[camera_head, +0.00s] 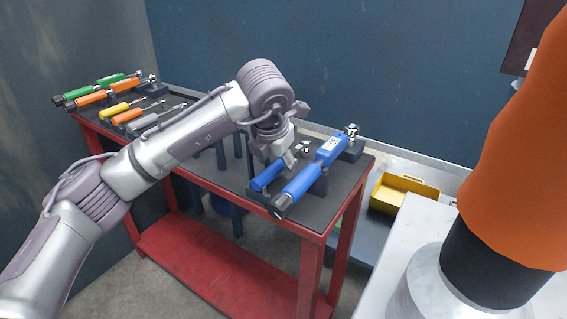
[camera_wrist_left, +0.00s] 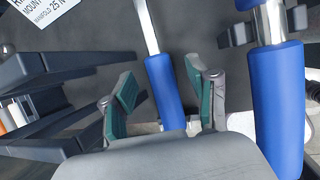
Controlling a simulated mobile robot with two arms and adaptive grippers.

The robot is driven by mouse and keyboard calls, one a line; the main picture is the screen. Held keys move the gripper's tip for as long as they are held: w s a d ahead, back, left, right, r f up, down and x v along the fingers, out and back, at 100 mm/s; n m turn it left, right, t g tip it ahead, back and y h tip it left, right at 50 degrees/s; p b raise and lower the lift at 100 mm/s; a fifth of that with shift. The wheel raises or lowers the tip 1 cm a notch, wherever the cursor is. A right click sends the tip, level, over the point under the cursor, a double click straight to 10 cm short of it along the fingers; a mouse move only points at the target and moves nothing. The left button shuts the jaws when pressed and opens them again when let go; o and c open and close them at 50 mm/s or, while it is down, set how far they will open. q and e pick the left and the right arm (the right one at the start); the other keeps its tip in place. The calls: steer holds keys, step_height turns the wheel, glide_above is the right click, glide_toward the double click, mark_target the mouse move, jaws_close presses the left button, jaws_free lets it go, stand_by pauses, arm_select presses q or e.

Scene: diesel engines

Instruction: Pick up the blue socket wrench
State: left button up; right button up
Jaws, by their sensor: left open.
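Two blue-handled tools lie side by side at the near right end of the red table. The smaller one (camera_head: 267,176) has a slim metal shaft and also shows in the left wrist view (camera_wrist_left: 164,92). The larger one (camera_head: 302,182) carries a white label and shows at the right of the wrist view (camera_wrist_left: 276,105). I cannot tell for sure which is the socket wrench. My left gripper (camera_head: 284,160) is open just above the smaller tool. In the wrist view its green-padded fingers (camera_wrist_left: 165,95) stand on either side of that blue handle, apart from it. My right gripper is not in view.
The red table (camera_head: 305,250) has a dark top, with green, orange, yellow and grey tools (camera_head: 130,115) at its far left end. Dark upright holders (camera_wrist_left: 60,75) stand beside the gripper. A yellow bin (camera_head: 405,190) and a large orange column (camera_head: 515,160) are at the right.

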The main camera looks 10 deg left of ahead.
arm_select(q)
steer(key=x, duration=0.3)
steer(key=shift+f, duration=0.1)
jaws_close()
